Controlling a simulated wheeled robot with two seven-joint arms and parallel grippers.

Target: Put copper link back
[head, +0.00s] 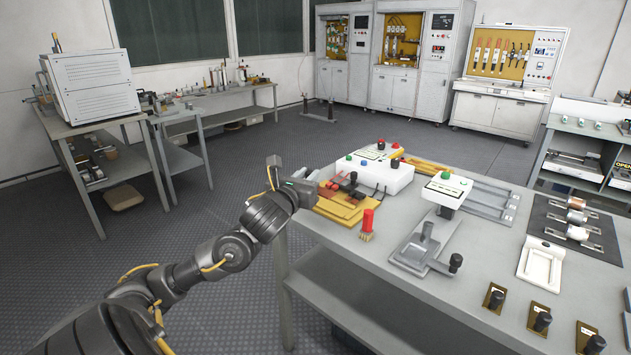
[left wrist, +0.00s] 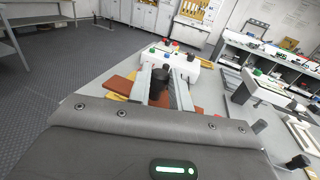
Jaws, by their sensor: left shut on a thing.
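My left gripper (head: 318,187) is at the left end of the workbench, over yellow boards (head: 340,210). In the left wrist view its two fingers (left wrist: 161,88) are shut on a black knob (left wrist: 159,84). Copper-brown strips show to either side of the fingers, one at the left (left wrist: 121,86) and one at the right (left wrist: 208,104). The knob may be the handle of the copper link. The fingers hide whether it joins these strips and whether it touches the boards. My right gripper is in neither view.
A white box with coloured buttons (head: 378,172) stands just behind the boards.

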